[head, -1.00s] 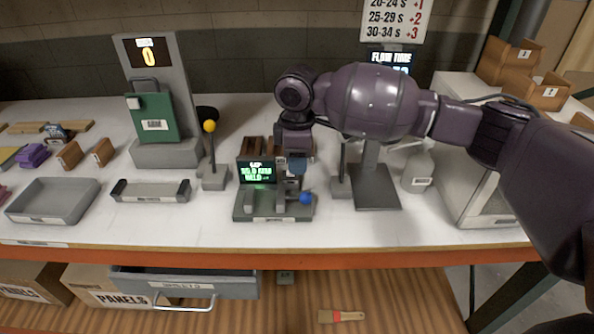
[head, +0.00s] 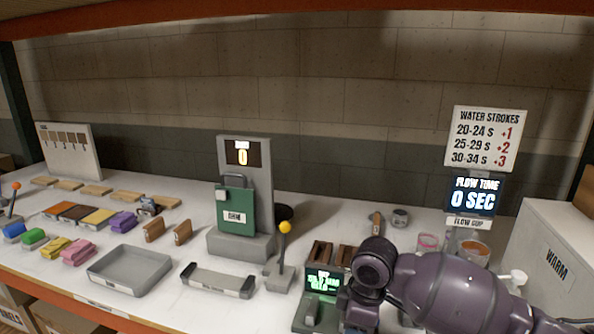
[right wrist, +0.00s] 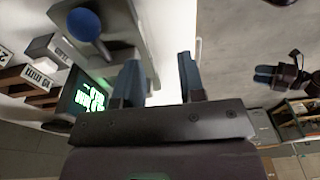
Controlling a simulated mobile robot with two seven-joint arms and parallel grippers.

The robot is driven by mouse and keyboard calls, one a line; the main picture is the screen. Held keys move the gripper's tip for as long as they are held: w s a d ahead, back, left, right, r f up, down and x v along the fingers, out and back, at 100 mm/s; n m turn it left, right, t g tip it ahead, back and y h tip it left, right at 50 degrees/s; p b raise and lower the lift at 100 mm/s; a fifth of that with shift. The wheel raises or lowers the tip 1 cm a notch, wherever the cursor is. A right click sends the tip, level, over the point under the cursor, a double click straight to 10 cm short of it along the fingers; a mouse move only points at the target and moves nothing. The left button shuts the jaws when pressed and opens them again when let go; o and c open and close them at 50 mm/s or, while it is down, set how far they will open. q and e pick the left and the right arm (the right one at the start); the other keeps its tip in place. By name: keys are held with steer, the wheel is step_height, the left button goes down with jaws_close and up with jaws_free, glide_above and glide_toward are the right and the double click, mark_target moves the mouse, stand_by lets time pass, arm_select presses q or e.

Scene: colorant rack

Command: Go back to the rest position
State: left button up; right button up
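My right arm comes in at the lower right of the head view, its wrist beside the small device with a green-lit screen (head: 324,281). The fingers there are hidden or below the frame. In the right wrist view my right gripper (right wrist: 160,82) has its two fingers apart with nothing between them. The green-lit screen (right wrist: 90,97) and a blue ball knob (right wrist: 84,24) are left of the fingers. At the right edge of that view a dark gripper with blue-grey fingertips, apparently my left gripper (right wrist: 268,77), is too small to read. The head view does not show it.
A grey tray (head: 130,284), a grey holder (head: 217,282) and a yellow-knobbed lever (head: 283,250) stand on the white bench. Behind are a green-fronted machine (head: 240,240) and a flow time display (head: 473,196). A WARM box (head: 549,232) stands right of my arm.

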steer(key=s+f+m+t+y, duration=0.1)
steer(key=s+f+m, duration=0.1)
steer(key=s+f, duration=0.3)
steer(key=s+f+m+t+y, duration=0.1)
steer(key=s+f+m+y, duration=0.1)
steer(key=s, duration=0.5)
steer(key=s+d+f+m+t+h, duration=0.15)
steer(key=s+d+m+h, duration=0.35)
steer(key=s+d+m, duration=0.85)
steer(key=w+d+f+n+t, duration=0.2)
steer(key=w+f+n+t, duration=0.2)
steer(key=f+t, duration=0.4)
step_height(320, 180, down, 3)
steer(key=shift+w+r+y, duration=0.15)
steer(key=shift+y, duration=0.15)
